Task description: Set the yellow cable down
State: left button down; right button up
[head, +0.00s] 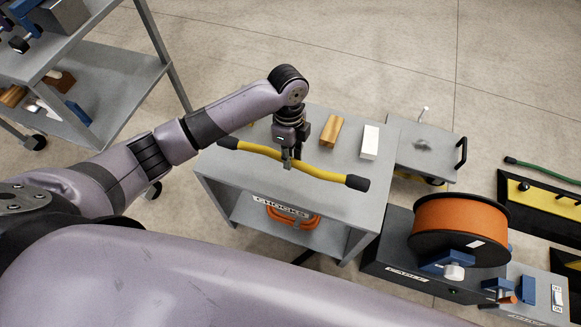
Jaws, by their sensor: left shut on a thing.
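The yellow cable (328,175) is a short thick yellow length with black ends. It lies across the view over the grey top of the small cart (262,195) labelled CHOCKS. My left gripper (288,163) points down and is shut on the cable near its middle. I cannot tell whether the cable touches the cart top or is held just above it. My right gripper is not in view.
A wooden block (331,131) and a white block (370,142) stand on the cart top behind the cable. An orange cable reel (460,230) is at the right. A grey shelf cart (110,85) stands at the upper left. The front of the cart top is clear.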

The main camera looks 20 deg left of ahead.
aim_at(290, 177)
pick_arm(q)
jog(key=shift+f+b, duration=0.3)
jog(key=shift+f, duration=2.95)
jog(key=shift+f, duration=0.1)
jog(key=c, duration=1.5)
grip_release()
jog(key=shift+o, duration=0.2)
notch_tip(290, 177, up, 12)
jog(key=w, duration=0.1)
jog(key=shift+w+a+p, duration=0.4)
jog(key=shift+p, duration=0.05)
